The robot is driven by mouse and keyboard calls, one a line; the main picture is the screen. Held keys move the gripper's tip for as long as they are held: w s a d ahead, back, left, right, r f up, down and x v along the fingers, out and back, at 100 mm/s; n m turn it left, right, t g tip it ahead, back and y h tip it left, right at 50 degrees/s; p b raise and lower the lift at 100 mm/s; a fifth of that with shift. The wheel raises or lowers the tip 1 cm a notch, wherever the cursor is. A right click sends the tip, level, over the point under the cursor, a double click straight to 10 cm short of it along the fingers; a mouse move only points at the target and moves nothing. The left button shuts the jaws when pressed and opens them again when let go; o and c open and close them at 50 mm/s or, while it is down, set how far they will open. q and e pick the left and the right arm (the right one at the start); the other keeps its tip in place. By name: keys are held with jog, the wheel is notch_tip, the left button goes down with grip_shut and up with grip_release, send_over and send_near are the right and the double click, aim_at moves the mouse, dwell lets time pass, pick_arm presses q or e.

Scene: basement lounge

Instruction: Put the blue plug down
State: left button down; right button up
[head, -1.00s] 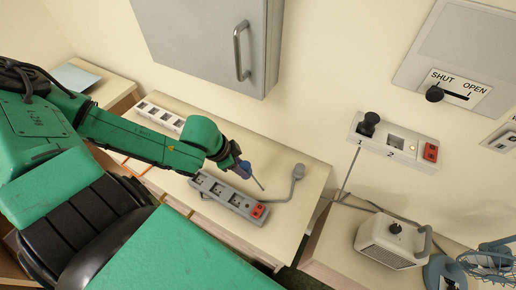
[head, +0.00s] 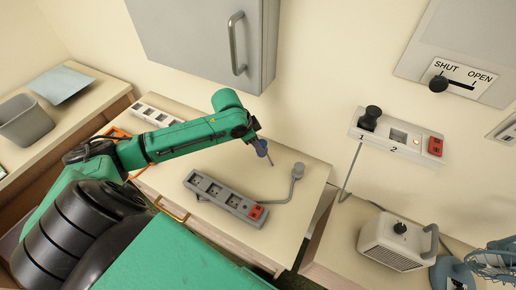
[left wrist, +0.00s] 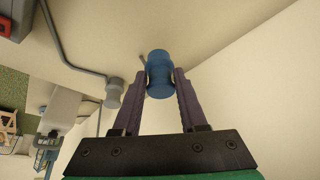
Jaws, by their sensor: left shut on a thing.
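The blue plug (head: 262,148) is held between the dark purple fingers of my left gripper (head: 258,142), over the back part of the table (head: 310,205). In the left wrist view the blue plug (left wrist: 159,75) is clamped between both fingertips, with a short piece of grey cord showing behind it. In the head view the plug is behind the grey power strip (head: 225,198) and left of a grey plug (head: 298,171). I cannot tell whether it touches the tabletop. My right gripper is not in view.
The grey power strip has a red switch, and its cord runs to the grey plug. A white strip (head: 157,115) lies at the back left. A grey cabinet (head: 205,40) hangs above. A heater (head: 398,242) and a wall socket panel (head: 397,136) are at right.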

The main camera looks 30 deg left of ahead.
pick_arm(q)
notch_tip(320, 180, down, 3)
jog(key=shift+s+f+p, duration=0.1)
jog(key=shift+p, duration=0.35)
jog(key=shift+w+a+f, duration=0.1)
jog(key=shift+w+f, duration=0.1)
jog(key=shift+f, duration=0.25)
jog(key=shift+c, duration=2.2)
grip_release()
jog(key=v, duration=1.2)
